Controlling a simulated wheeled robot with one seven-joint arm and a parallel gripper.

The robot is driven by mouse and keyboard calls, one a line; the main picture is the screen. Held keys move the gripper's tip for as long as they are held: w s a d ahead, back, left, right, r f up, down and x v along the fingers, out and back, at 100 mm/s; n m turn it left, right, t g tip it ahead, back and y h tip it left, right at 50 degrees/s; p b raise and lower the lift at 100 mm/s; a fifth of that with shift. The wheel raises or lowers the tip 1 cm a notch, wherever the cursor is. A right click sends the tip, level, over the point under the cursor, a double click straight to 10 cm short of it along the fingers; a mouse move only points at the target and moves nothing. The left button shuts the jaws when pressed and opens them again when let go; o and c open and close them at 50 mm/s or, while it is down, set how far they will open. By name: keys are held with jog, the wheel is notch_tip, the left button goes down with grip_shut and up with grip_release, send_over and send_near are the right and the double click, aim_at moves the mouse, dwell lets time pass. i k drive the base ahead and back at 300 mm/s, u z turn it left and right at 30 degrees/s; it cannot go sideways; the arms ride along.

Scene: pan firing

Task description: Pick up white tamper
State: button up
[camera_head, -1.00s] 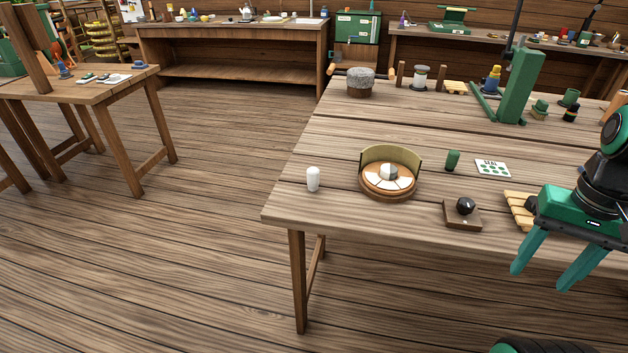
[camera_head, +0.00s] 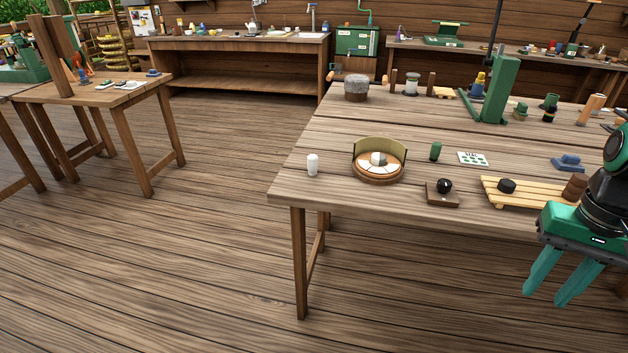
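A small white cylinder, which looks like the white tamper (camera_head: 312,164), stands upright near the left end of the wooden table (camera_head: 310,188). My gripper (camera_head: 543,298) is at the lower right, in front of the table's front edge. Its two green fingers point down, spread apart, with nothing between them. The gripper is well to the right of the white tamper and apart from it. Nothing hides the tamper.
Right of the tamper are a round tray with a curved back wall (camera_head: 380,179), a green cylinder (camera_head: 435,151), a black knob on a brown block (camera_head: 443,186) and a slatted wooden rack (camera_head: 520,193). A green stand (camera_head: 500,92) rises farther back. The floor left of the table is clear.

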aim_at(312, 160)
jog(key=z, duration=0.05)
jog(key=i, duration=1.2)
jog(key=u, duration=0.65)
